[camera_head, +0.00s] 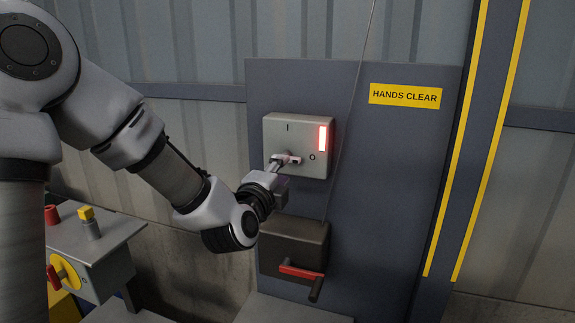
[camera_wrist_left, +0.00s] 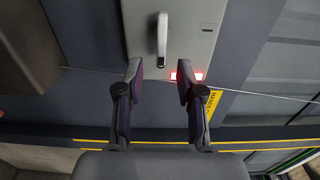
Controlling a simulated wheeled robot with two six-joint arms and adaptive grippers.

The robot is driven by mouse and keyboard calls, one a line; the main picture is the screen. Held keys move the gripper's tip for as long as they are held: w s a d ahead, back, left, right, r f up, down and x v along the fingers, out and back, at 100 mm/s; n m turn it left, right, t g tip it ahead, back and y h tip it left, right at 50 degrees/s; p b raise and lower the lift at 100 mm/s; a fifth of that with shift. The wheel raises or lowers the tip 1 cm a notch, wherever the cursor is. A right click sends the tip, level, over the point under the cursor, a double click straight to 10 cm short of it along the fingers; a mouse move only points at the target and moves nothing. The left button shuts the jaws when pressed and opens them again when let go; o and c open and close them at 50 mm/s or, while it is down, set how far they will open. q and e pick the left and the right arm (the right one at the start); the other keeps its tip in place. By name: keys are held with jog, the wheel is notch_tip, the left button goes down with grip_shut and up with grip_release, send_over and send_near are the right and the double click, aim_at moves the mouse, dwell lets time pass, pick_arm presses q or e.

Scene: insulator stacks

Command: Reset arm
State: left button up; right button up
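The grey switch box (camera_head: 312,130) is on the blue-grey panel, with marks I and O and a lit red light (camera_head: 322,138). Its pale switch handle (camera_head: 292,160) lies roughly level, beside the O mark. In the left wrist view the handle (camera_wrist_left: 162,35) stands just past the fingertips, in line with the gap between them. My left gripper (camera_wrist_left: 159,72) is open and empty, its fingers spread apart. In the head view my left gripper (camera_head: 276,165) is at the switch box's lower left, partly covering it; contact cannot be told. My right gripper is not in view.
Below the switch box is a dark box (camera_head: 293,245) with a red-gripped lever (camera_head: 300,272). A thin cable runs up past the switch box. A yellow HANDS CLEAR sign (camera_head: 405,96) is upper right. A control box (camera_head: 105,262) with knobs stands lower left.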

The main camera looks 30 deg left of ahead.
pick_arm(q)
jog(key=shift+v, duration=0.9)
jog(key=shift+f, duration=0.15)
jog(key=s+d+f+m+g+h+b, duration=0.1)
jog(key=s+f+g, duration=0.1)
jog(key=f, duration=1)
jog(key=s+d+f+m+g+h+b, duration=0.1)
jog(key=d+f+g, duration=0.15)
jog(key=f, duration=0.95)
jog(key=s+d+f+m+g+b, duration=0.1)
jog(key=s+f+g, duration=0.15)
jog(key=f, duration=0.85)
jog(key=s+d+f+n+g+h+b, duration=0.1)
jog(key=s+d+f+n+g, duration=0.2)
jog(key=s+f+n, duration=0.6)
jog(key=s+d+f+n+g+h, duration=0.1)
jog(key=s+d+f+n+g, duration=0.2)
jog(key=s+f+n+g, duration=0.4)
jog(key=s+f+n, duration=0.2)
jog(key=s+f, duration=0.2)
jog(key=s, duration=0.4)
jog(key=shift+f+n+b, duration=0.4)
